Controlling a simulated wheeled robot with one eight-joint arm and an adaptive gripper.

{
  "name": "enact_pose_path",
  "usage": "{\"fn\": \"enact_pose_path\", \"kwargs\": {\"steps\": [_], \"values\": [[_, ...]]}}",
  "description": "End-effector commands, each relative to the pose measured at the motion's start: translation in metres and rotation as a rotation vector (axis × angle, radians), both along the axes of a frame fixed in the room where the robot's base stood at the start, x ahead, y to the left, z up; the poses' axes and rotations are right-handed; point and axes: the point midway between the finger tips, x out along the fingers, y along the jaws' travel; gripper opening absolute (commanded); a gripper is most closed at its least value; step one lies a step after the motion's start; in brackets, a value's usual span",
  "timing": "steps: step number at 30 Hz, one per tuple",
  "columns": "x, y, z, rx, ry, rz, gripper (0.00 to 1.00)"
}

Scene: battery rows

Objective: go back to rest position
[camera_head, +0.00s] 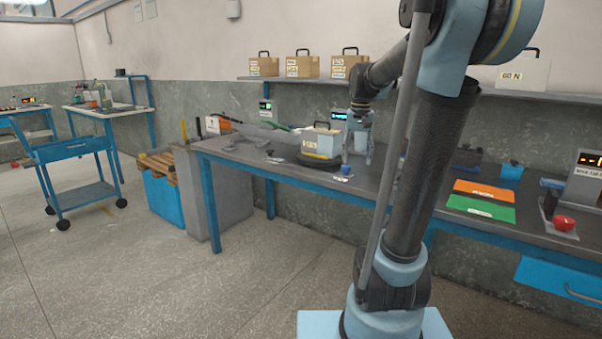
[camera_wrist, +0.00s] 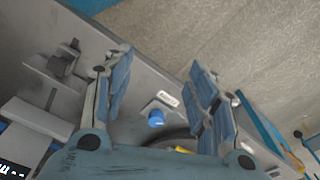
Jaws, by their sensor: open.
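My gripper (camera_head: 371,150) is over the long dark workbench (camera_head: 250,158), at the end of my raised arm, in the head view. In the wrist view my gripper (camera_wrist: 160,78) has its two blue-grey fingers wide apart, with nothing held between them. A small blue object (camera_wrist: 156,118) and a white label (camera_wrist: 167,98) on the bench show below, between the fingers. My own arm hides part of the bench and wall in the head view.
A light box with a handle (camera_head: 325,143) is on a dark round base (camera_head: 320,162) beside my gripper. A shelf (camera_head: 300,80) with several cases runs behind. Orange and green mats (camera_head: 482,201) lie on the right.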

Motion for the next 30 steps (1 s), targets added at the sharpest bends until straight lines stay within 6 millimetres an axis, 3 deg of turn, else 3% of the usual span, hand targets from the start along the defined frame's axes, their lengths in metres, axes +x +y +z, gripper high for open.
{"fn": "enact_pose_path", "kwargs": {"steps": [3, 15, 24, 30], "values": [[-0.036, 0.0, -0.014, -0.002, -0.014, 0.021, 0.53], [-0.142, 0.0, -0.077, -0.011, -0.06, 0.098, 0.53], [-0.21, -0.001, -0.141, -0.02, -0.094, 0.154, 0.53], [-0.239, -0.001, -0.177, -0.025, -0.112, 0.182, 0.53]]}}
